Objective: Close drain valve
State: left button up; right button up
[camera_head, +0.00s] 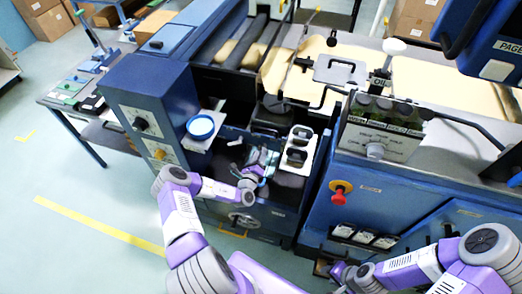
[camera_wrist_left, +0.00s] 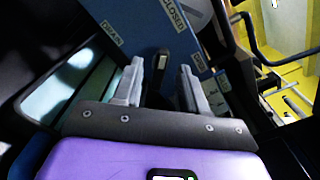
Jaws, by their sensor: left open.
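My left gripper (camera_head: 262,162) reaches into the recess of the blue machine, to the right of the blue round dish. In the left wrist view its two grey fingers (camera_wrist_left: 160,80) are apart. A narrow dark handle with a pale mark, seemingly the drain valve lever (camera_wrist_left: 162,62), shows between the fingertips against a blue panel (camera_wrist_left: 145,28). I cannot tell whether a finger touches it. The panel bears a DRAIN label (camera_wrist_left: 111,33) on the left and a CLOSED label (camera_wrist_left: 174,14) higher on the right. In the head view the lever is not distinguishable.
A blue dish (camera_head: 201,127) sits on a ledge left of the recess. A white holder with black cups (camera_head: 297,148) stands close on the right. A red knob (camera_head: 338,197) projects from the right cabinet. Open floor (camera_head: 75,215) lies at the left.

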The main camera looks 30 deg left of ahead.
pick_arm(q)
jog(key=shift+v, duration=2.3)
